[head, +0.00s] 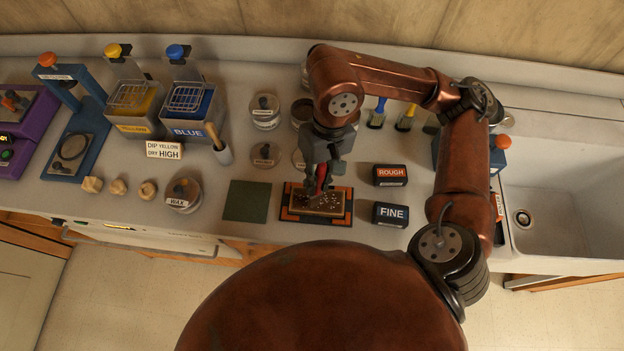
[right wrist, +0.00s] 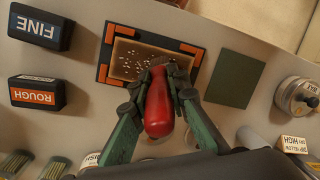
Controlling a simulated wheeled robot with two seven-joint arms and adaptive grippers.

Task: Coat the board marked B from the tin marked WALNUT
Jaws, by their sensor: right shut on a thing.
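My right gripper (head: 323,180) is shut on a red-handled tool (right wrist: 159,105), held over the board (right wrist: 130,62). The tool's working end is largely hidden, so I cannot tell whether it touches the board. The tan board, scattered with pale specks, lies in a dark holder with orange corners (head: 287,215); no letter B is readable on it. Lidded tins stand left of the arm, one at the back (head: 265,113) and one nearer (head: 264,154); their labels are too small to read surely. More tins are partly hidden behind my right arm. My left gripper is out of view.
A green pad (head: 248,201) lies left of the holder, with a WAX tin (head: 184,195) beyond. ROUGH (head: 389,175) and FINE (head: 390,214) blocks stand right. Blue (head: 377,113) and yellow (head: 406,118) handled brushes stand behind. A sink (head: 570,205) is far right.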

